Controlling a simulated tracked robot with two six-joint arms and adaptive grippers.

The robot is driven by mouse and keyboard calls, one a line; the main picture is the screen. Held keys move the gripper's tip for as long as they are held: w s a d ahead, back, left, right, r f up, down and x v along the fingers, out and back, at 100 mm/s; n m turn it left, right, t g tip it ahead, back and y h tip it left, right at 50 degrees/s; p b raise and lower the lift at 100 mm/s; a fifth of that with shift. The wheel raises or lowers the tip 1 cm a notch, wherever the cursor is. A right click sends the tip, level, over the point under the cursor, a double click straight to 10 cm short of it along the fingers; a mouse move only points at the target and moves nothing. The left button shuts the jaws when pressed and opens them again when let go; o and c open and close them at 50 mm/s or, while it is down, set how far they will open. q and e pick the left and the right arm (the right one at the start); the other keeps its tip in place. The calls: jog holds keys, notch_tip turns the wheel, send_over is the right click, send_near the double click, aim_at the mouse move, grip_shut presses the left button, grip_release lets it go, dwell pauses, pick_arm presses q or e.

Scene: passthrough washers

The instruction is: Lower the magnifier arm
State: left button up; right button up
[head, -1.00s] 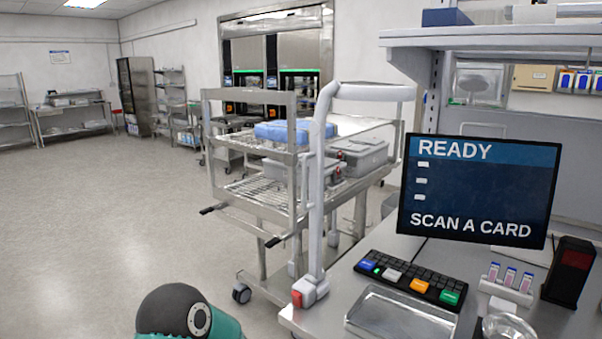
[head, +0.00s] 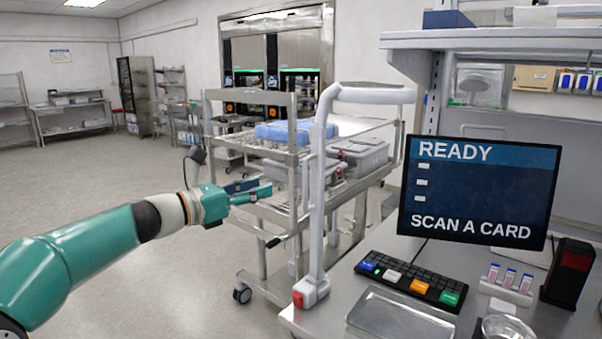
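The magnifier arm (head: 317,200) is a pale grey post rising from a clamp with a red part (head: 310,292) at the bench's left edge. Its upper end bends over into a raised, near-level head (head: 375,94) to the left of and above the screen. My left gripper (head: 262,190) reaches in from the left, in front of the cart. Its two teal fingers look apart and empty, pointing right toward the post, with a visible gap between them and it. My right gripper is out of view.
A wire cart (head: 255,200) carrying blue and grey boxes stands behind the post. On the bench (head: 335,325) are a screen (head: 478,190), a keyboard (head: 412,278), a metal tray (head: 400,318), a vial rack (head: 507,290) and a dark scanner (head: 568,272). The floor at left is open.

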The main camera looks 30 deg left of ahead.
pick_arm(q)
jog(key=p+x, duration=0.4)
jog(key=x, duration=0.9)
jog(key=shift+w+f, duration=0.1)
jog(key=shift+w, duration=0.3)
grip_shut()
